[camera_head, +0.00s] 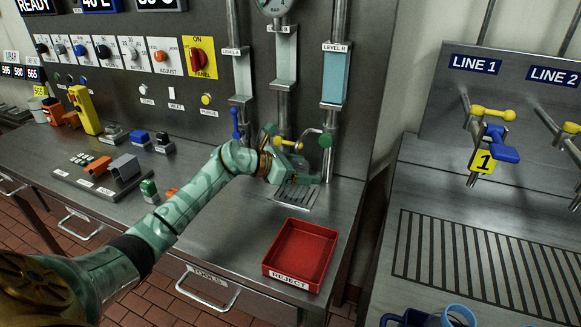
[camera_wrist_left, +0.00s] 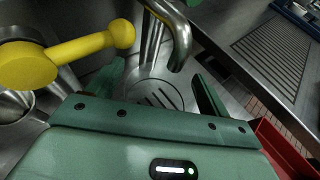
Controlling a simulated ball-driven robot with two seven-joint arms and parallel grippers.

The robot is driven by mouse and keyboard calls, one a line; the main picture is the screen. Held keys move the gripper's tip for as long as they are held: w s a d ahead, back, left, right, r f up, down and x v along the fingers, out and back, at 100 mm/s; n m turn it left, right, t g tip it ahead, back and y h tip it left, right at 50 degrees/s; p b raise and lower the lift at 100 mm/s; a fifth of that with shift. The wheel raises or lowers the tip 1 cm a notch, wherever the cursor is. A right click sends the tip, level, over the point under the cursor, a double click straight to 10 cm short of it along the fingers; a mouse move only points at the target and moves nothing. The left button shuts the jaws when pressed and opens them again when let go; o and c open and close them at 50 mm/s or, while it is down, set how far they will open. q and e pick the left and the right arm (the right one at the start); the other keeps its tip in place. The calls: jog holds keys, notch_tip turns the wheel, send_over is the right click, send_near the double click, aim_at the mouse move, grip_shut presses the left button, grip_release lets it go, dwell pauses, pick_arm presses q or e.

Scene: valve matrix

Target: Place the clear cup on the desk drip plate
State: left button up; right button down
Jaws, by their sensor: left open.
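The desk drip plate (camera_head: 297,197) is a slotted metal grate below the tap, partly hidden by my left gripper (camera_head: 293,170). In the left wrist view its slots (camera_wrist_left: 157,97) show inside a faint round outline. I cannot tell whether that outline is the clear cup or part of the plate. The clear cup is not clearly visible in the head view. My left gripper, at the end of a green arm, is just above the plate's back part. In the left wrist view its fingers (camera_wrist_left: 157,88) are apart, on either side of the round outline. My right gripper is out of view.
A red REJECT tray (camera_head: 300,255) sits at the desk's front right. The metal spout (camera_wrist_left: 180,35) and yellow tap handle (camera_wrist_left: 65,58) are close to my left gripper. Small blocks and a rack (camera_head: 100,178) stand on the left. Blue cups (camera_head: 455,316) show at bottom right.

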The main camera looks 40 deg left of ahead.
pick_arm(q)
jog(key=p+v, duration=0.2)
jog(key=v, duration=1)
jog(key=shift+r, duration=0.1)
dwell(0.4)
dwell(1.3)
